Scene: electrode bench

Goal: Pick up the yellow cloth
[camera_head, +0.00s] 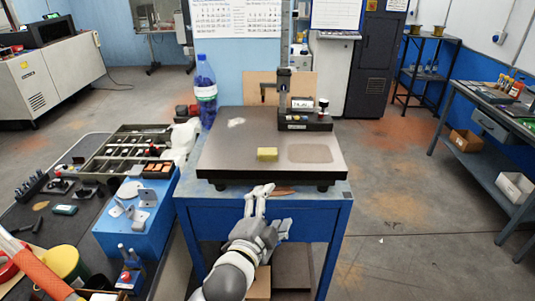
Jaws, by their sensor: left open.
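The yellow cloth (267,154) is a small folded block lying on the dark surface plate (225,170), near its middle. My left gripper (259,189) reaches in from the bottom, at the front edge of the plate. It is open and empty, and it is apart from the cloth, nearer to me. My right gripper is not in the picture.
A measuring stand (284,95) stands at the back of the plate. A brown mat (310,153) lies right of the cloth. A blue-capped bottle (205,92) stands behind the plate's left corner. A blue box (138,220) and parts trays crowd the left.

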